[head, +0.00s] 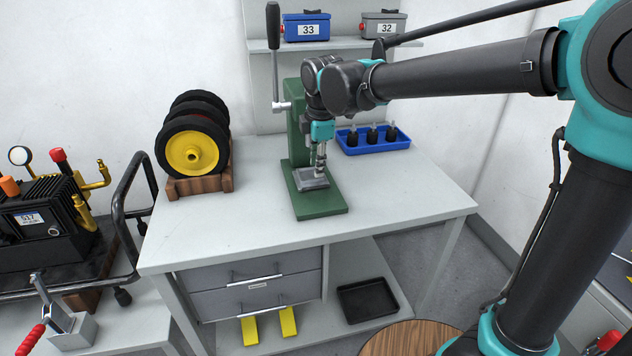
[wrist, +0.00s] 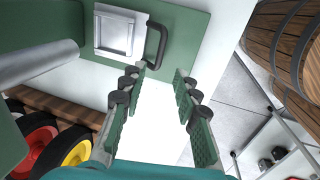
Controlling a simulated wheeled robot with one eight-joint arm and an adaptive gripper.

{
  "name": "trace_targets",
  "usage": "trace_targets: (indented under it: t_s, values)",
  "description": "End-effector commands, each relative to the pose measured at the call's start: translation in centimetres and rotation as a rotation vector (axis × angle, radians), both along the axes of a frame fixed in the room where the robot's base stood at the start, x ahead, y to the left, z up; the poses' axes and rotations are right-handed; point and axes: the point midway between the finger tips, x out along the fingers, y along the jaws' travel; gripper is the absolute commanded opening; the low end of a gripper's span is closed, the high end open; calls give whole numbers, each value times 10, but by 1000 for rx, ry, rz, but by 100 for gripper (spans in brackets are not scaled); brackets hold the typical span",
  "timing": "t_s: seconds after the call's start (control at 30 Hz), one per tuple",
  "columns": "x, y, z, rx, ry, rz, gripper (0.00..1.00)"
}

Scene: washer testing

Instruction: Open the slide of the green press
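The green press (head: 320,205) stands on the grey workbench, with a tall lever at its upper left. Its metal slide (head: 312,179) lies on the green base. In the wrist view the slide (wrist: 117,33) is a silver plate with a dark curved handle (wrist: 158,45) on its right side. My gripper (wrist: 162,80) is open, its two green fingers spread with nothing between them. The fingertips are just short of the handle in that picture; whether they touch it I cannot tell. In the head view my gripper (head: 320,158) is low over the slide and partly hides the press.
Black wheels with a yellow hub (head: 193,150) sit on a wooden stand left of the press. A blue tray (head: 373,140) with several dark pieces is behind right. A shelf with boxes 33 (head: 306,27) and 32 (head: 384,26) is above. The front right bench top is clear.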

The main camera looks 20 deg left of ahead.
Motion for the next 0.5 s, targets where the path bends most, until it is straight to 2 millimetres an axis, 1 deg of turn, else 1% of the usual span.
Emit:
trace_targets:
  t_s: [0.03, 0.2, 0.33, 0.5]
  values:
    - [2, 1, -10, 0, 0, -1, 31]
    - [7, 4, -40, 0, 0, -1, 31]
    - [10, 6, -57, 0, 0, -1, 31]
    - [12, 7, -69, 0, 0, -1, 31]
